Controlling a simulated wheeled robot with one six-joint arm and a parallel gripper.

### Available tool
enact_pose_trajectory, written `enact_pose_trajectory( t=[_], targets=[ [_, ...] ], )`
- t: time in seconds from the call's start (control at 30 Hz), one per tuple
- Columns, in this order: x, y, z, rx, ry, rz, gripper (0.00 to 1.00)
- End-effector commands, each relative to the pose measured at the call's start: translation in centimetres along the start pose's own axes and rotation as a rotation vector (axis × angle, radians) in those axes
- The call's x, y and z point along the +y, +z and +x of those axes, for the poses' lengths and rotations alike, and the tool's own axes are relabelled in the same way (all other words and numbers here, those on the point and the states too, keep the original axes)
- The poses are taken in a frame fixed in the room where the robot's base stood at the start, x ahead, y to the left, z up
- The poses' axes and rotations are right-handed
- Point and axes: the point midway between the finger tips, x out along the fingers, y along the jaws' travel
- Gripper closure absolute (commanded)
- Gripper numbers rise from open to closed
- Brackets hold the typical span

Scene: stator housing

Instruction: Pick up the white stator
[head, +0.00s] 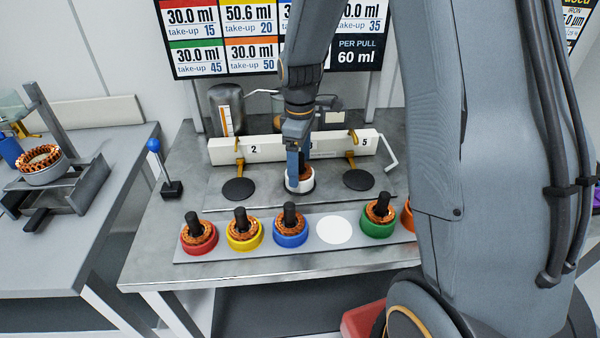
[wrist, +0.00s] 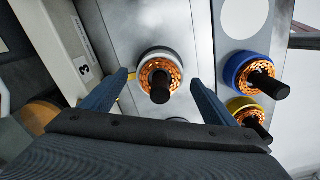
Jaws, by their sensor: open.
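The white stator (head: 300,184) sits upright on the back plate of the bench, between two black discs. It has a white ring, copper windings and a dark centre post, and in the wrist view (wrist: 142,60) it lies between and just ahead of the two fingertips. My gripper (head: 298,165) is above it in the head view and hides part of it. In the wrist view my gripper (wrist: 160,80) is open, one blue finger on each side of the stator, with gaps showing.
In front stand red (head: 198,238), yellow (head: 244,236), blue (head: 290,231) and green (head: 379,222) stators, with an empty white disc (head: 335,229) among them. A white bar (head: 285,148) with brass arms runs behind. A blue-knobbed lever (head: 155,147) stands at left.

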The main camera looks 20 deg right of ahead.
Motion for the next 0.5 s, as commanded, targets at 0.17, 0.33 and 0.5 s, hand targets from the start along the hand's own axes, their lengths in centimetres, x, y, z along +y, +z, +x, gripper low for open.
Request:
enact_pose_trajectory(
  t=[0.17, 0.33, 0.5],
  targets=[
    [-0.1, 0.0, 1.8, 0.0, -0.001, 0.0, 0.19],
    [-0.1, 0.0, 2.3, 0.0, 0.0, 0.0, 0.19],
    [0.0, 0.0, 2.2, 0.0, 0.0, 0.0, 0.24]
  ],
)
